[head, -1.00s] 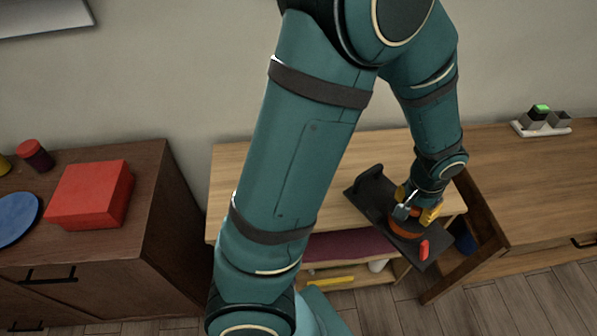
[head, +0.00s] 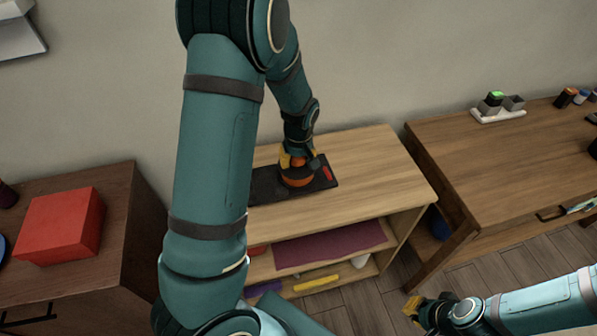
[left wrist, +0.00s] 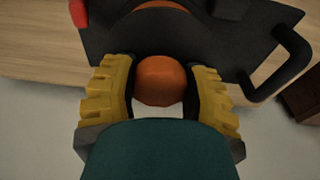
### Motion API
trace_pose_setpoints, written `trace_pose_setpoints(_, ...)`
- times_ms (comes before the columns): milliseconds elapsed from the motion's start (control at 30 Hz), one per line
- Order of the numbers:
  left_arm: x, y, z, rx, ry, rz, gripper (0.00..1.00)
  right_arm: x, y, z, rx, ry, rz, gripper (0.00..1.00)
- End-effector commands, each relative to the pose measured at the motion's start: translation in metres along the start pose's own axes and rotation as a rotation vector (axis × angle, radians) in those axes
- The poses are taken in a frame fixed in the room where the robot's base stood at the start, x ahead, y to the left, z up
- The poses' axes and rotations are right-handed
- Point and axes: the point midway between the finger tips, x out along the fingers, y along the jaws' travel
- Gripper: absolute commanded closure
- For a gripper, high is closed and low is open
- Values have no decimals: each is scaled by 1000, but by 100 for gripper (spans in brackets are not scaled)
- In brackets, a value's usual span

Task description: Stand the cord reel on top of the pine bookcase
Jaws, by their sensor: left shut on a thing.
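The cord reel is a flat black plate (head: 266,186) with an orange drum (head: 297,181), a red part at one end and a black loop handle, seen in the left wrist view (left wrist: 283,62). My left gripper (head: 296,157) is shut on the reel's round orange knob (left wrist: 160,80), with a yellow finger on each side. The reel is over the back middle of the pine bookcase's top (head: 375,175), plate roughly level. I cannot tell whether it touches the wood. My left arm hides its left end. My right gripper (head: 414,308) is low at the right; its jaw opening is unclear.
The right part of the bookcase top is bare. Its shelves hold a maroon flat thing (head: 330,245) and small items. A dark cabinet with a red box (head: 60,226) stands left. A wooden desk (head: 500,150) with a white tray (head: 498,115) stands right, a gap between.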

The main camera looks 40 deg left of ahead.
Motion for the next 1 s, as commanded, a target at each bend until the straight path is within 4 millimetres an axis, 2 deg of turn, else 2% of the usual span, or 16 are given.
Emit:
trace_pose_setpoints(233, 18, 0, 2, 2, 1, 1, 96, 4, 1, 2, -2, -4, -1, 100)
trace_pose_setpoints(433, 43, 0, 6, 2, 0, 0, 96, 9, 3, 4, -3, -9, -1, 100)
trace_pose_setpoints(800, 47, 1, 7, 3, 1, 2, 96, 11, 4, 4, -4, -10, -1, 100)
trace_pose_setpoints(833, 46, 0, 7, 3, 1, 1, 40, 10, 4, 4, -4, -10, -1, 100)
trace_pose_setpoints(867, 46, 0, 7, 3, 1, 1, 29, 10, 4, 4, -4, -10, -1, 100)
trace_pose_setpoints(900, 46, 0, 7, 3, 1, 1, 24, 10, 4, 4, -4, -10, -1, 100)
trace_pose_setpoints(1000, 46, 0, 7, 3, 1, 1, 24, 10, 4, 4, -3, -10, -1, 100)
